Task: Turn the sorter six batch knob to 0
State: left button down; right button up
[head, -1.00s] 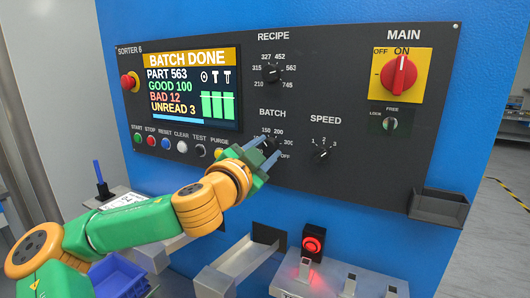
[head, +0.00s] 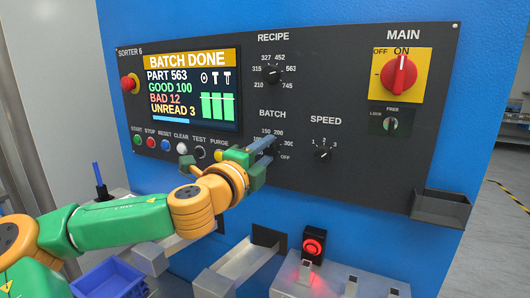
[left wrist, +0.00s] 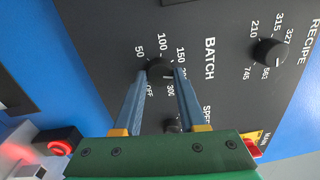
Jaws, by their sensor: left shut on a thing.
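The batch knob (left wrist: 160,72) is a small black knob on the dark panel, under the word BATCH. In the left wrist view its dial reads 50, 100, 150, 200, 300 and OFF; I cannot read its pointer surely. My left gripper (left wrist: 160,76) is shut on the knob, one blue-grey finger on each side. In the head view the left gripper (head: 268,145) reaches the dial from the lower left and its fingers largely hide the knob.
The recipe knob (head: 273,73) is above and the speed knob (head: 323,154) to the right. A row of buttons, with the yellow purge button (head: 219,155), is left of the gripper. The red main switch (head: 399,75) is upper right. A metal chute (head: 240,262) is below.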

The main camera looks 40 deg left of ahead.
pick_arm(q)
jog(key=m, duration=2.1)
jog(key=shift+a+r+m+h, duration=0.25)
jog(key=shift+r+m+h, duration=0.05)
jog(key=shift+m+h, duration=0.1)
jog(key=shift+m+b, duration=0.3)
jog(key=c, duration=0.6)
grip_release()
jog(key=shift+o, duration=0.7)
jog(key=shift+w+f+g, duration=0.1)
jog(key=shift+f+g, duration=0.1)
jog(key=shift+g, duration=0.1)
